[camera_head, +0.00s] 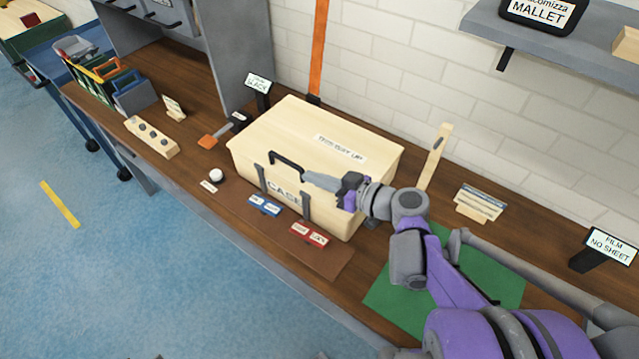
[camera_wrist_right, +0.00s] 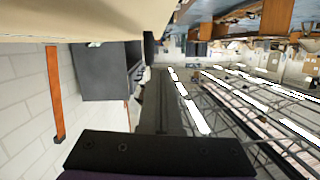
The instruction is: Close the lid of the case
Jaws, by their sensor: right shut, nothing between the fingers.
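The case (camera_head: 275,205) is a pale wooden box with a dark front handle and straps, standing on the bench. Its lid (camera_head: 315,130) lies flat over the body and looks down; I cannot make out any gap. My right gripper (camera_head: 308,178) is shut and empty at the front of the case, just right of the handle (camera_head: 285,160). I cannot tell whether it touches the case. In the right wrist view a pale surface (camera_wrist_right: 90,20), likely the case, fills the top edge close to the gripper (camera_wrist_right: 160,95). My left gripper is not in view.
A blue label (camera_head: 264,205) and a red label (camera_head: 310,235) lie before the case. A white round piece (camera_head: 215,175) and an orange-headed tool (camera_head: 208,141) are to its left. A wooden upright (camera_head: 435,155) and a green mat (camera_head: 385,295) are to its right. A brick wall stands behind.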

